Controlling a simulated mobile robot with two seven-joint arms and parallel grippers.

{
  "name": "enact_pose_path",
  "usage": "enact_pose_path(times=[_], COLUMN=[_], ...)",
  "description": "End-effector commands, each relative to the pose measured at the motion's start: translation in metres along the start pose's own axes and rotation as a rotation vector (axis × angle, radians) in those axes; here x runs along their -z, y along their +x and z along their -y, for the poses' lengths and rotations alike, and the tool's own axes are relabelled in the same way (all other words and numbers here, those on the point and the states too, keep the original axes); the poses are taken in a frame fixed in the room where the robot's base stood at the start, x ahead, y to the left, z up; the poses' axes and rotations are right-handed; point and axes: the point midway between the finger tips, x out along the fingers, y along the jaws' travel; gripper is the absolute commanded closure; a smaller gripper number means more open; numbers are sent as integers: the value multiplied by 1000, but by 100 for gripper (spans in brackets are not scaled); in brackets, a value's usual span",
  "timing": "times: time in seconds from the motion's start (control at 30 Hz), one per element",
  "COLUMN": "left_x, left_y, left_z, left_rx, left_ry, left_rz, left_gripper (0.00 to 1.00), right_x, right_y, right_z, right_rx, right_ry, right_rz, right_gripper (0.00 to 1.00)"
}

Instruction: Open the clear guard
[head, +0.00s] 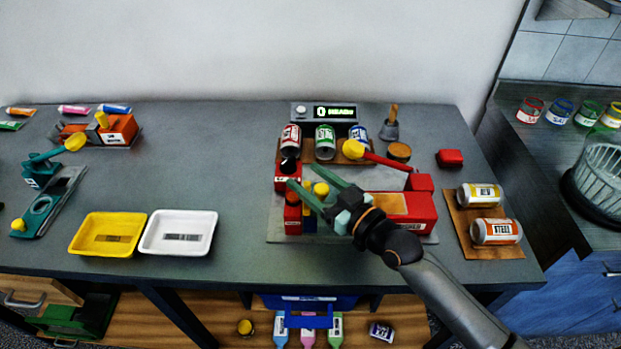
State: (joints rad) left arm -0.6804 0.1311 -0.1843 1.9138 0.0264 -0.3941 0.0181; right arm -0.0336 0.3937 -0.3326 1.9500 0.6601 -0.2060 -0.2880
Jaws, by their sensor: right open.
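A red machine (418,212) stands on the grey table right of centre, with a red lever (385,160) that ends in a yellow knob. A red block with a black knob (290,165) and smaller red, blue and yellow parts are at its left end. I cannot clearly make out the clear guard; it may be hidden by or blend in near my gripper. My right gripper (304,176) has green fingers, spread apart and empty, over the machine's left end. I cannot tell whether it touches anything. My left gripper is not in view.
Three cans stand behind the machine, before a display box (325,112). Two cans lie on a brown board (459,238) at right. A yellow tray (75,244) and a white tray (150,243) are at left. An orange device (122,128) stands behind. The table's middle left is clear.

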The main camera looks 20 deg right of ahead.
Motion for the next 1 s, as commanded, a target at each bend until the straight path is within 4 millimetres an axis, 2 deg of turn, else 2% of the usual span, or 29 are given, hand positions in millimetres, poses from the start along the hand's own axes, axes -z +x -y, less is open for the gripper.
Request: enact_pose_path(times=[0.1,0.67,1.0], left_x=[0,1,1], left_y=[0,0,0], left_z=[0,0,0], left_rx=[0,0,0], left_ry=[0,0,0], left_rz=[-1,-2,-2], left_gripper=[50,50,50], right_x=[0,0,0], right_y=[0,-1,-1], right_z=[0,0,0], right_rx=[0,0,-1], right_ry=[0,0,0], right_rz=[0,0,0], right_gripper=[35,98,100])
